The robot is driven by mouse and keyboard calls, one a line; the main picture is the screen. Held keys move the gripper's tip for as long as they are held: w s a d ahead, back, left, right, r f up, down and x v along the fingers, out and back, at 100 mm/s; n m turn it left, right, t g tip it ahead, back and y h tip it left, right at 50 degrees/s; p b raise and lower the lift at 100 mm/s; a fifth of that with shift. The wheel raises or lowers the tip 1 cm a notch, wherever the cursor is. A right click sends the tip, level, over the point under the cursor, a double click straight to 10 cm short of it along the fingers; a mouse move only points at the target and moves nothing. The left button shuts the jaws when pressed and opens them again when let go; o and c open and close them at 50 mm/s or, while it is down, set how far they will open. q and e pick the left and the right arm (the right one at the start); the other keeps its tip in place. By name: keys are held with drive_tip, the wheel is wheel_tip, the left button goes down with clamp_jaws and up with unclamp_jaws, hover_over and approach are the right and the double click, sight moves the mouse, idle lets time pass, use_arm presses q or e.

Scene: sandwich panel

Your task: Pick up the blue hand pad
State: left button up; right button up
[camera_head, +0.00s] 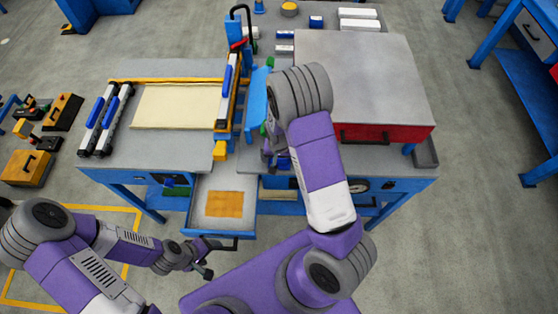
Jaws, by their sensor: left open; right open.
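A light-blue flat piece (256,100), which may be the blue hand pad, is at the middle of the bench, just left of my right arm. My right gripper (272,150) is low beside it, largely hidden by my own forearm; it is open, and I cannot tell whether it touches anything. My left gripper (206,259) is open and empty, in front of the bench near the handle of the pulled-out drawer (203,229).
An orange sheet (223,204) lies in the drawer. A large grey-topped red box (375,85) fills the right side. Toolboxes (28,167) stand at far left.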

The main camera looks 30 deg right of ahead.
drive_tip(key=shift+w+f, duration=0.1)
drive_tip(key=shift+f, duration=0.45)
drive_tip(key=c, duration=0.9)
drive_tip(key=shift+o, duration=0.2)
drive_tip(key=shift+r, duration=0.1)
wheel_tip(320, 180, up, 28)
drive_tip(key=p, duration=0.4)
